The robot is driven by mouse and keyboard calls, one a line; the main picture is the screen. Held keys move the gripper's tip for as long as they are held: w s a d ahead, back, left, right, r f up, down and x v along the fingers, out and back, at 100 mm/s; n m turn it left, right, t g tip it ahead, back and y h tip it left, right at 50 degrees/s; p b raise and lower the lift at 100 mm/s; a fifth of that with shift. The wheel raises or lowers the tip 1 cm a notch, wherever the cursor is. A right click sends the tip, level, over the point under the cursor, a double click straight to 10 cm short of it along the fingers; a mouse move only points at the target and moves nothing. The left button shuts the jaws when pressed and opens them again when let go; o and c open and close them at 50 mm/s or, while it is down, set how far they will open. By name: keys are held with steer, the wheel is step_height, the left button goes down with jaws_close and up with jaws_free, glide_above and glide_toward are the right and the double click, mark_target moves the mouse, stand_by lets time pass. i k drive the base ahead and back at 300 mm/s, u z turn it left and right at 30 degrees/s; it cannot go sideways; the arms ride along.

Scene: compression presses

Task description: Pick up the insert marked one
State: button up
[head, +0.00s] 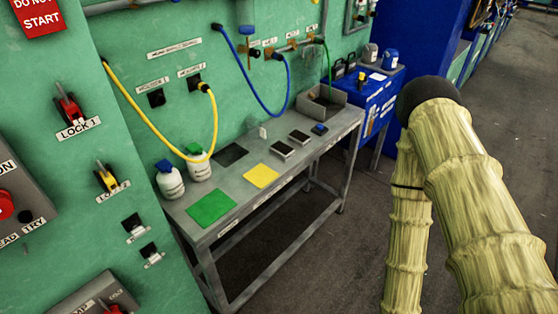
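Two small dark blocks with pale edges lie side by side on the grey metal table, a nearer one (281,148) and a farther one (299,137). They look like the inserts, but any number marking is too small to read, so I cannot tell which is marked one. A small blue and dark item (319,129) lies just right of them. My arm, in a pale yellow sleeve, fills the right side, well apart from the table. My gripper is not visible.
The grey table (232,226) carries green (211,207), yellow (261,176) and black (231,154) mats, two white bottles (170,182) (198,166) and an open grey bin (322,103). Hoses hang above it. A blue cabinet (369,105) stands behind. The floor right of the table is clear.

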mark_target(280, 149)
steer(key=u, duration=0.9)
steer(key=i, duration=0.65)
steer(key=z, duration=0.4)
